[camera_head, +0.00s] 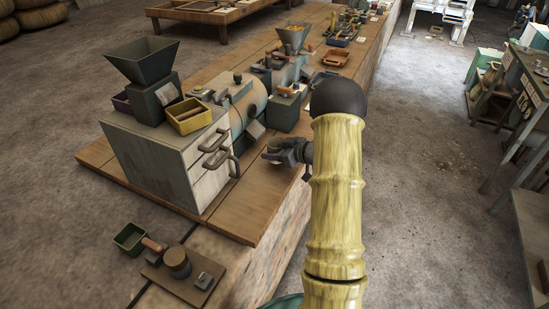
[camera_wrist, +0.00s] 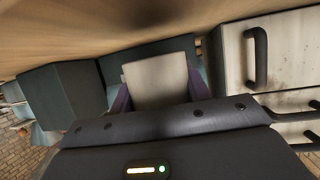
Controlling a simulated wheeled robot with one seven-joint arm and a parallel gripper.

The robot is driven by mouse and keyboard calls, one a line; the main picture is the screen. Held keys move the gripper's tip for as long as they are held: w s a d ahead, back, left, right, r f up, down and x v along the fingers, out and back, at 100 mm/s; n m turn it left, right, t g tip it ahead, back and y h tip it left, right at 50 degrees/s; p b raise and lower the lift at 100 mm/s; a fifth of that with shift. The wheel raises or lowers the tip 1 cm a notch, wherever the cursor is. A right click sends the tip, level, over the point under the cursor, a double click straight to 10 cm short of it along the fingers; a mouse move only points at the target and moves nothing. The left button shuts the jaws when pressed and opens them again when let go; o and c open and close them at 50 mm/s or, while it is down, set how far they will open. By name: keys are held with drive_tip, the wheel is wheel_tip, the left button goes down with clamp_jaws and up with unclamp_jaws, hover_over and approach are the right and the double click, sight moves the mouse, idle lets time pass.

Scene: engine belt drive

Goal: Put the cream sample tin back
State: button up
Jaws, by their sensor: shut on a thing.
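The cream sample tin (camera_wrist: 155,80) shows in the wrist view as a pale block between the two purple fingers of my gripper (camera_wrist: 152,98). My gripper is shut on it. In the head view my gripper (camera_head: 281,155) is low over the wooden bench, to the right of the white drawer cabinet (camera_head: 150,165). Only a small pale part of the tin shows there, and I cannot tell whether it touches the bench. The cabinet's dark handles (camera_head: 217,160) face my gripper, and one handle also shows in the wrist view (camera_wrist: 257,57).
A grey hopper machine (camera_head: 150,85) and a yellow tray (camera_head: 190,117) stand on the cabinet. A round-bodied machine (camera_head: 247,105) stands behind my gripper. A green tray (camera_head: 130,238) and a board (camera_head: 205,279) are at the front left. Bare bench wood (camera_head: 250,205) lies before my gripper.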

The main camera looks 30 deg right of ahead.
wheel_tip(320, 180, down, 3)
drive_tip(key=shift+w, duration=0.1)
drive_tip(key=shift+a+r, duration=0.1)
drive_tip(key=shift+f, duration=0.2)
drive_tip(key=o, duration=1.1)
drive_tip(key=shift+c, duration=0.2)
drive_tip(key=shift+r, duration=0.1)
